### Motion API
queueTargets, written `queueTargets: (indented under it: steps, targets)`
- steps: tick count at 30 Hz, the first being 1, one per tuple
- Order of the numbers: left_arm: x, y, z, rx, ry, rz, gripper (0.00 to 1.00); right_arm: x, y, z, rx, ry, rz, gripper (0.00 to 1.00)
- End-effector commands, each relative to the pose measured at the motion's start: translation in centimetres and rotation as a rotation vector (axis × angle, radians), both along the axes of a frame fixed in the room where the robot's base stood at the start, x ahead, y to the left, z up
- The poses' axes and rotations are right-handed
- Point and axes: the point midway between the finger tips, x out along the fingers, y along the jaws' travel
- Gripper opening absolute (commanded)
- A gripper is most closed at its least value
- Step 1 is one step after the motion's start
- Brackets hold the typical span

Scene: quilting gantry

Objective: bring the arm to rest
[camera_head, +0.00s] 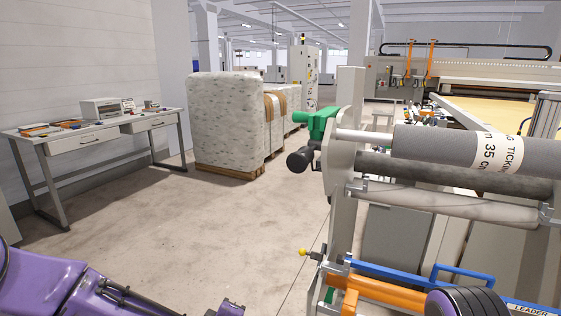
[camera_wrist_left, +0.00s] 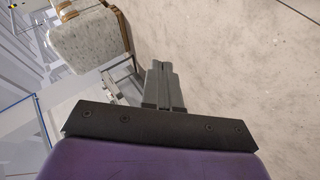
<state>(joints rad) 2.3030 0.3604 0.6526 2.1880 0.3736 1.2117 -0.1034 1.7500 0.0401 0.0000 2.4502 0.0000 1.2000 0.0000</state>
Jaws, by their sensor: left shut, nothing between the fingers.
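My left arm is purple and comes in at the lower left of the head view. The tip of my left gripper (camera_head: 229,309) just shows at the bottom edge there. In the left wrist view my left gripper (camera_wrist_left: 162,68) has its two grey fingers together with nothing between them, over bare concrete floor. It touches nothing that I can see. A dark round part with a purple rim at the bottom right of the head view may be part of my other arm, but I cannot tell. My right gripper is not seen.
A fabric roll (camera_head: 455,147) sits on the gantry stand at right, with a green clamp (camera_head: 316,122) and black knob. Blue and orange bars (camera_head: 380,292) lie low in front. A desk (camera_head: 100,135) and wrapped bale (camera_head: 228,122) stand left. The floor (camera_head: 200,225) between is clear.

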Motion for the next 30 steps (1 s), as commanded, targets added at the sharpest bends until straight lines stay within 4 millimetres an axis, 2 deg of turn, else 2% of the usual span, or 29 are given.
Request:
queueTargets:
  steps: [1, 3, 5, 6, 8, 9, 10, 12, 15, 19, 30]
  targets:
    - [-2.3, 1.4, -3.9, 0.066, 0.065, -0.033, 0.0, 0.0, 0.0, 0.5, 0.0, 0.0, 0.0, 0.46]
    - [-5.8, 3.7, -8.8, 0.151, 0.152, -0.084, 0.0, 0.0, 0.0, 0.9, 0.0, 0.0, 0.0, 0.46]
    - [-9.3, 5.9, -12.4, 0.221, 0.235, -0.131, 0.0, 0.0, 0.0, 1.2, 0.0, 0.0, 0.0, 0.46]
    - [-11.8, 7.5, -14.5, 0.268, 0.295, -0.165, 0.0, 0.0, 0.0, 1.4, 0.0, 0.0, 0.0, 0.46]
    - [-15.9, 9.9, -17.2, 0.336, 0.388, -0.217, 0.0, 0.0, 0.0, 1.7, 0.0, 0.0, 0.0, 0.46]
    - [-18.6, 11.6, -18.5, 0.382, 0.451, -0.252, 0.0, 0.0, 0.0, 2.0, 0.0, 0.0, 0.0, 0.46]
    - [-20.6, 12.8, -19.3, 0.415, 0.497, -0.276, 0.0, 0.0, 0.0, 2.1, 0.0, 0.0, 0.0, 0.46]
    - [-24.6, 15.5, -20.5, 0.482, 0.595, -0.317, 0.0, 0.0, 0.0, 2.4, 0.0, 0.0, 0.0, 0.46]
    - [-28.7, 18.3, -21.4, 0.55, 0.7, -0.343, 0.0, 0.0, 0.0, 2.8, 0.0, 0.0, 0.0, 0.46]
    - [-31.2, 18.7, -22.2, 0.563, 0.76, -0.372, 0.0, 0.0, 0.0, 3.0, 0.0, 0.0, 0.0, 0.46]
    - [-31.3, 18.6, -22.3, 0.561, 0.761, -0.369, 0.0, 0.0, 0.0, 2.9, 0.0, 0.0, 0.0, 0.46]
